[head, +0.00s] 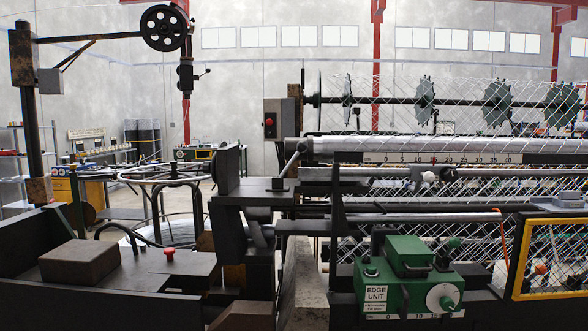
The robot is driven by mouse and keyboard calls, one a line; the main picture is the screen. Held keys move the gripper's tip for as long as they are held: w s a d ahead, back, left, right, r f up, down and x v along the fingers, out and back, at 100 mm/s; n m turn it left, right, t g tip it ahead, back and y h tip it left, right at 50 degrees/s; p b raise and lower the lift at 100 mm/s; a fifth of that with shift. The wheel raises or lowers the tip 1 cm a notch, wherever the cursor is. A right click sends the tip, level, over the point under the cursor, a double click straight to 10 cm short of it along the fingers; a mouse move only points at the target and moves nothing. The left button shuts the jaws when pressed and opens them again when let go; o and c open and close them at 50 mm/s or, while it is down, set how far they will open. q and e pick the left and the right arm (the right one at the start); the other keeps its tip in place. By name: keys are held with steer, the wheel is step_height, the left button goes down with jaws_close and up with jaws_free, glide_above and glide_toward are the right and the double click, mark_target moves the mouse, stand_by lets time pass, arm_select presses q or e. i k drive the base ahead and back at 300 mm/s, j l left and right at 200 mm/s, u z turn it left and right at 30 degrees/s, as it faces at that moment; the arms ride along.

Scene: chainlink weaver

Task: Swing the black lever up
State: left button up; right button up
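A dark lever (291,163) with a rounded knob at its upper end stands on a black plate left of the long roller. It leans up and to the right. I cannot tell for sure that it is the black lever of the task. A smaller dark handle (203,73) sticks out to the right of the fitting below the spoked wheel at the upper left. Neither of my grippers shows in the head view, and nothing is seen touching either handle.
A green edge unit box (405,277) with a white dial stands at the front. A yellow-framed guard (552,258) is at the right. A red knob (169,254) sits on the dark bench at the left. Chain-link mesh (480,192) fills the machine's right side.

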mark_target(303, 146)
steer(key=i+l+u, duration=0.2)
steer(key=u, duration=0.25)
steer(key=i+l+u, duration=0.1)
steer(key=l+u, duration=0.35)
steer(key=j, duration=0.1)
